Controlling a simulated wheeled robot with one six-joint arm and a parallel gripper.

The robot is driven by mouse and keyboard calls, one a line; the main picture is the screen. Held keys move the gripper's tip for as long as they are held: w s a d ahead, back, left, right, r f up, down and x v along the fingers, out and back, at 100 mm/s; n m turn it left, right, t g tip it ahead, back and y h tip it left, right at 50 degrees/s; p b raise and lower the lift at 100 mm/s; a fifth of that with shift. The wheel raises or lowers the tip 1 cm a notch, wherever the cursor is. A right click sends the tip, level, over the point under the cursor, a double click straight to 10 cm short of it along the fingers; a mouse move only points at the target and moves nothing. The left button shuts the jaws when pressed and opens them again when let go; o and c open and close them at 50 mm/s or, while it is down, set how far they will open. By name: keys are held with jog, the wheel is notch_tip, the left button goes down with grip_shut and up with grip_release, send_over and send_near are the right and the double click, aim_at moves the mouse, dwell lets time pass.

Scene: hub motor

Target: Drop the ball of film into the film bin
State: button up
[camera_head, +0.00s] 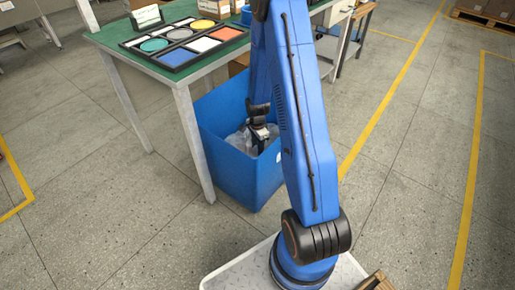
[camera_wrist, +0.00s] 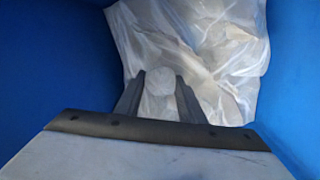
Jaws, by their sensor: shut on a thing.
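The film bin (camera_head: 240,178) is a blue open-topped box on the floor beside the green-topped table. Crumpled clear film (camera_head: 236,140) lies inside it, and the wrist view shows this film (camera_wrist: 205,50) between the blue bin walls (camera_wrist: 55,60). My gripper (camera_head: 259,147) is down at the mouth of the bin. In the wrist view my gripper (camera_wrist: 158,85) is shut on a small whitish ball of film (camera_wrist: 159,82), held over the film in the bin. In the head view the ball cannot be made out, and my arm hides part of the bin.
The green table (camera_head: 108,38) stands behind and left of the bin, with a dark tray (camera_head: 183,57) of coloured pads on it. Its near leg (camera_head: 193,140) is close to the bin's left side. Grey floor (camera_head: 90,220) is clear at left; yellow lines run at right.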

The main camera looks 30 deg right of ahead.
jog(key=shift+f, duration=0.1)
jog(key=o, duration=1)
notch_tip(320, 180, up, 13)
jog(key=s+a+r+n+t, duration=0.1)
jog(key=s+a+r+n, duration=0.35)
jog(key=r, duration=0.55)
jog(key=s+a+r+n+t, duration=0.1)
jog(key=s+a+r+n, duration=0.35)
jog(key=r, duration=0.55)
jog(key=s+a+r+n+t, duration=0.1)
jog(key=s+a+r+n, duration=0.1)
jog(key=s, duration=0.5)
jog(key=s+a+r+n+t, duration=0.1)
jog(key=s+a+r+n, duration=0.1)
jog(key=s+r+n, duration=0.2)
jog(key=s+a+r+n, duration=0.3)
jog(key=s+r, duration=0.1)
jog(key=s, duration=0.6)
jog(key=shift+s+r+n+t, duration=0.2)
jog(key=shift+n+t, duration=0.1)
jog(key=shift+t, duration=0.1)
